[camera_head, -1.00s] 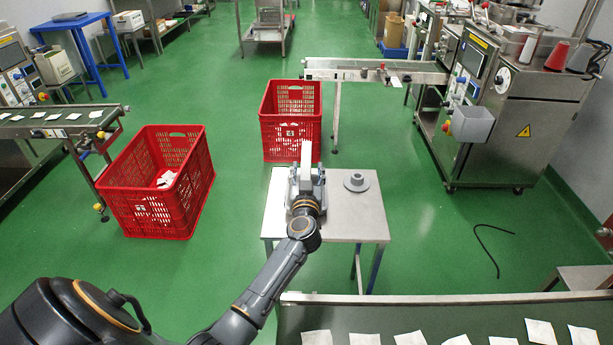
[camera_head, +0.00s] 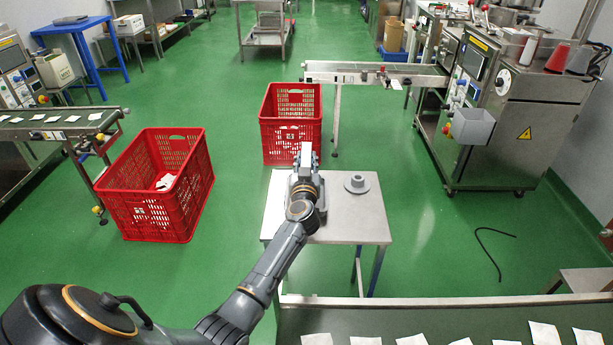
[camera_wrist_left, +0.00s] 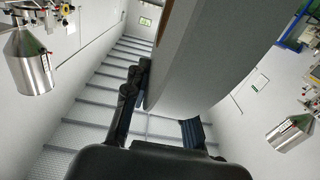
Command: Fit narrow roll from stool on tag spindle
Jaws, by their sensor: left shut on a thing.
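My left gripper (camera_head: 305,170) is over the back left part of a pale stool (camera_head: 345,228). It is shut on a narrow pale roll (camera_head: 306,152), seen almost edge-on in the head view. In the left wrist view the roll (camera_wrist_left: 215,55) is a large grey-white slab between the two dark fingers (camera_wrist_left: 160,115). The head view does not show clearly whether the roll touches the stool. I cannot pick out the tag spindle for certain. My right gripper is not in view.
A grey flanged disc with a raised hub (camera_head: 356,183) lies on the stool. Red crates stand behind (camera_head: 290,140) and left (camera_head: 158,195). A steel machine (camera_head: 515,125) stands at right. A conveyor (camera_head: 420,325) with white packets runs along the front.

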